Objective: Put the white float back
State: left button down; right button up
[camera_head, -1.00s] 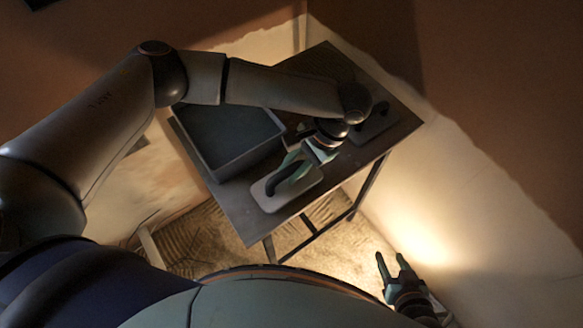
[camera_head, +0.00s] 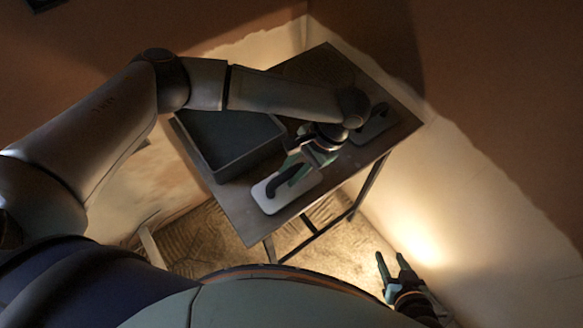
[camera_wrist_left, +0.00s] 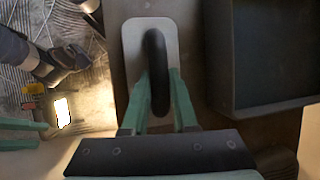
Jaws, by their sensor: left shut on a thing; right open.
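The white float (camera_head: 271,204), a pale flat plate with a dark arched handle, is at the near corner of the dark table (camera_head: 238,212). My left gripper (camera_head: 291,170) reaches over the table and is shut on its handle. In the left wrist view the float (camera_wrist_left: 134,38) shows with the green fingers (camera_wrist_left: 160,82) at the handle. I cannot tell whether the plate touches the table. My right gripper (camera_head: 393,266) is open and empty, low at the right, away from the table.
A dark open-topped box (camera_head: 247,159) stands on the table left of the float; it also shows in the left wrist view (camera_wrist_left: 226,60). Another float (camera_head: 372,129), greyer, lies at the table's right. Plastered walls close in behind and at right. A bright lamp (camera_wrist_left: 62,112) is low down.

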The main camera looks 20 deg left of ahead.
pick_arm(q)
jog(key=c, duration=0.6)
grip_release()
jog(key=p+v, duration=0.2)
jog(key=v, duration=0.1)
jog(key=shift+p, duration=0.35)
jog(key=p+v, duration=0.3)
jog(key=v, duration=0.2)
dwell(0.4)
